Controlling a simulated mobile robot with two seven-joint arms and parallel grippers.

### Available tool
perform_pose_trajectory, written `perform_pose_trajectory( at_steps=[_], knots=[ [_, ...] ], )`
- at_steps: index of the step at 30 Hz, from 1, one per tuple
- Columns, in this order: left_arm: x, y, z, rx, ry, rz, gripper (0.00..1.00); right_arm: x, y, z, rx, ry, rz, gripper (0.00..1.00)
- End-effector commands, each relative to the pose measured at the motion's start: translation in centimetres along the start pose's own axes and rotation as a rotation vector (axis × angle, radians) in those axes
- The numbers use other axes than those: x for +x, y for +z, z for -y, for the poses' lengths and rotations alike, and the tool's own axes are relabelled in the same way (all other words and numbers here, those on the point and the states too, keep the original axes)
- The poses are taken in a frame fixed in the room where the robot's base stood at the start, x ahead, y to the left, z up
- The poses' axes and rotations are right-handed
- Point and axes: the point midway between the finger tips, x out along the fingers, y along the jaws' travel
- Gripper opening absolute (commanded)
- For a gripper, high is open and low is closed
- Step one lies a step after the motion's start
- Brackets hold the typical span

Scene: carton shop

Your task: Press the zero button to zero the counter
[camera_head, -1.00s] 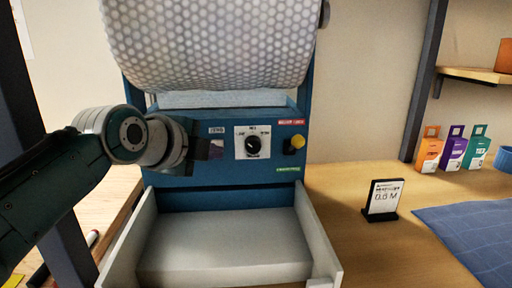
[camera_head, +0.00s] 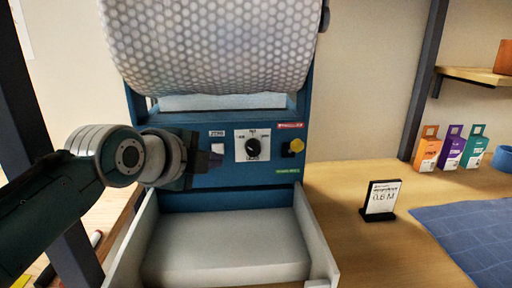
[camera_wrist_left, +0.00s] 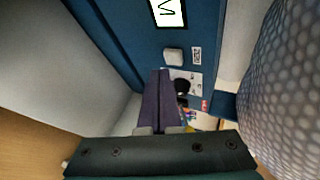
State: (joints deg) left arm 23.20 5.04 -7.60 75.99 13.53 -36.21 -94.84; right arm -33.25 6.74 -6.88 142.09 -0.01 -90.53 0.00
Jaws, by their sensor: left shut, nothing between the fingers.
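The zero button (camera_head: 217,148) is a small pale square under a small label on the blue machine's front panel. It also shows in the left wrist view (camera_wrist_left: 173,56), beside its label (camera_wrist_left: 196,56). My left gripper (camera_head: 216,161) is shut and empty, its dark fingertips just below the button in the head view. In the wrist view, the closed fingers (camera_wrist_left: 160,72) end close to the button, which is uncovered; I cannot tell the exact gap. The counter display (camera_wrist_left: 168,11) shows partly at the top of the wrist view; its reading is cut off. My right gripper is not in view.
A dial (camera_head: 253,146) and a yellow knob (camera_head: 297,146) sit right of the button. A bubble-wrap roll (camera_head: 210,45) hangs above, and a pale tray (camera_head: 225,250) lies below. A small sign (camera_head: 381,198) stands on the wooden table (camera_head: 345,240).

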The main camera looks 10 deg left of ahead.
Motion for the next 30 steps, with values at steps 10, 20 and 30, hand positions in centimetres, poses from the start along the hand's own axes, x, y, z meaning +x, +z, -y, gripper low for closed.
perform_pose_trajectory(
  at_steps=[10,20,30],
  knots=[
    [-2.9,-1.4,-1.1,0.001,0.003,0.0,0.0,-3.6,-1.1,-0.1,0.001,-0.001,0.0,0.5],
    [-3.9,-2.1,-2.0,0.0,0.0,-0.001,0.0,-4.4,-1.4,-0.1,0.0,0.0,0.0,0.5],
    [-3.9,-2.1,-2.0,0.0,0.0,-0.001,0.0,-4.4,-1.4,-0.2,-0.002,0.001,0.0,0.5]
  ],
)
